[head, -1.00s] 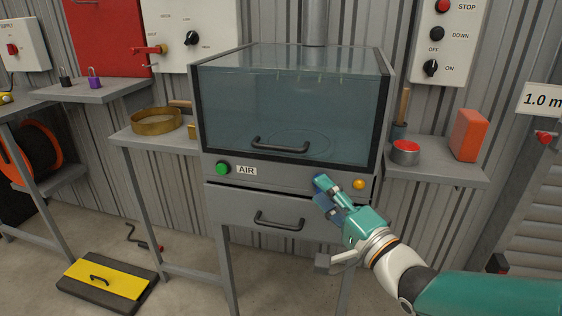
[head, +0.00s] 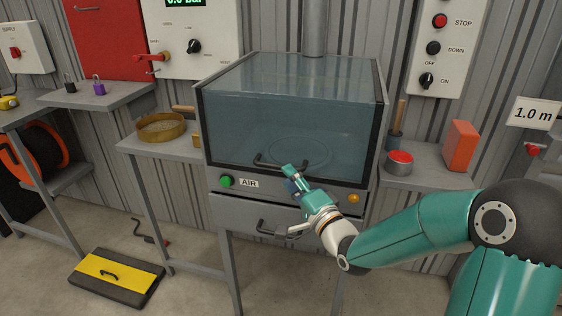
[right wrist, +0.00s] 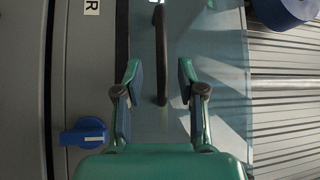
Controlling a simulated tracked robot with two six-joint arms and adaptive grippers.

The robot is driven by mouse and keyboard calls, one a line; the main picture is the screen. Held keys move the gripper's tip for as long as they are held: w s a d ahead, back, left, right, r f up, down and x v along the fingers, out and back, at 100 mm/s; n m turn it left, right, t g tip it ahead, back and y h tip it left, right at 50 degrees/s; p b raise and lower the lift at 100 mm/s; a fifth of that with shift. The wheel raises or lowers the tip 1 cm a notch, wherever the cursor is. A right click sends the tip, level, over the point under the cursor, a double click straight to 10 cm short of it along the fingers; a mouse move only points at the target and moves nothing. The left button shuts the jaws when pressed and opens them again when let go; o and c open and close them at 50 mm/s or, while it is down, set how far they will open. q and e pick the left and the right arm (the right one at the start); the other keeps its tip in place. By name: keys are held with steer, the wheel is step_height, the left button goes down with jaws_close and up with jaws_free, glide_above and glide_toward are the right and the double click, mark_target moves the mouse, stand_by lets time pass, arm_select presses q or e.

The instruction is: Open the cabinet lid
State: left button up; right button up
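The cabinet (head: 290,190) stands against the wall with its tinted see-through lid (head: 240,120) down. The lid's dark bar handle (head: 262,160) is near its lower front edge, its right end close to my gripper. My right gripper (head: 289,177) is in front of the panel's upper edge, over the handle's lower right side. In the right wrist view my right gripper (right wrist: 158,70) is open, its two fingers apart on either side of the handle (right wrist: 160,55). Contact and depth cannot be told. My left gripper is not in view.
A blue knob (right wrist: 85,133) sits on the front panel beside the gripper, with a green button (head: 227,181) and a yellow one (head: 353,198). A drawer handle (head: 262,228) is below. Side shelves hold a brass sieve (head: 161,127), a red-topped tin (head: 399,163) and an orange block (head: 461,147).

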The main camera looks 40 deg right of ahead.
mark_target(280, 167)
steer(key=w, duration=0.5)
steer(key=shift+d+r+p, duration=0.2)
steer(key=shift+r+p, duration=0.1)
steer(key=shift+r, duration=0.1)
jaws_close()
